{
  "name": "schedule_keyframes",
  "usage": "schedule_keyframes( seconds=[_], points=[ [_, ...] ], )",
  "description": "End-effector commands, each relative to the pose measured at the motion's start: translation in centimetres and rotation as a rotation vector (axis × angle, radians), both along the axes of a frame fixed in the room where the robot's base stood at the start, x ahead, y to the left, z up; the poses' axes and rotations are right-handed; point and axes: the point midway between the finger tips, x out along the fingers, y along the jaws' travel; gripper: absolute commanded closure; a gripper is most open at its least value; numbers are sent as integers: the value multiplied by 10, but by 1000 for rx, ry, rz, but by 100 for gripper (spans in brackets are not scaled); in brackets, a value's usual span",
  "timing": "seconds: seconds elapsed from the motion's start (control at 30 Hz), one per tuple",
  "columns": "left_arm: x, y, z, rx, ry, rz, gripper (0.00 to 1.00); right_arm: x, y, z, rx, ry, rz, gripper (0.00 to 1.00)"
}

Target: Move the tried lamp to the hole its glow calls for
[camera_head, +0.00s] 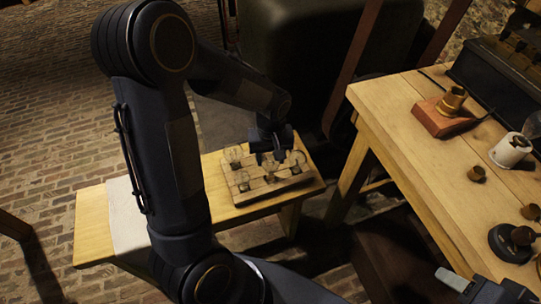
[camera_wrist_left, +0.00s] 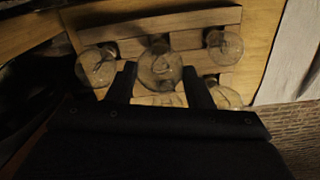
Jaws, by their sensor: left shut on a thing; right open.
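My left gripper (camera_head: 270,157) is low over the wooden lamp board (camera_head: 275,190) on the small bench. In the left wrist view its two dark fingers (camera_wrist_left: 159,82) are shut on a clear glass lamp (camera_wrist_left: 160,64), which looks larger than the others. I cannot tell whether this lamp is in a hole or just above the board. Other clear lamps stand in the board, one at its left (camera_head: 234,155) and one at its right (camera_head: 297,158). No glow is visible in any lamp. My right gripper (camera_head: 495,280) is partly in view at the bottom right, open and empty.
The workbench (camera_head: 400,120) at right holds a red-brown block with a brass cup (camera_head: 440,117), a white jar (camera_head: 510,150), small brass cups (camera_head: 477,174) and a black round base (camera_head: 508,248). A pale cloth (camera_head: 127,215) covers the small bench's left part.

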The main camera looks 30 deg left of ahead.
Motion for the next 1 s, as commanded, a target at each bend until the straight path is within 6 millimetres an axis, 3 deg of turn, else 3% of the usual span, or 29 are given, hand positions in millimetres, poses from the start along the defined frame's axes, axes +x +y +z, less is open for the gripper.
schedule_keyframes(
  seconds=[1.0],
  points=[
    [0, 0, -16, 0, 0, 0, 81, 0, 0, -12, 0, 0, 0, 52]
  ],
)
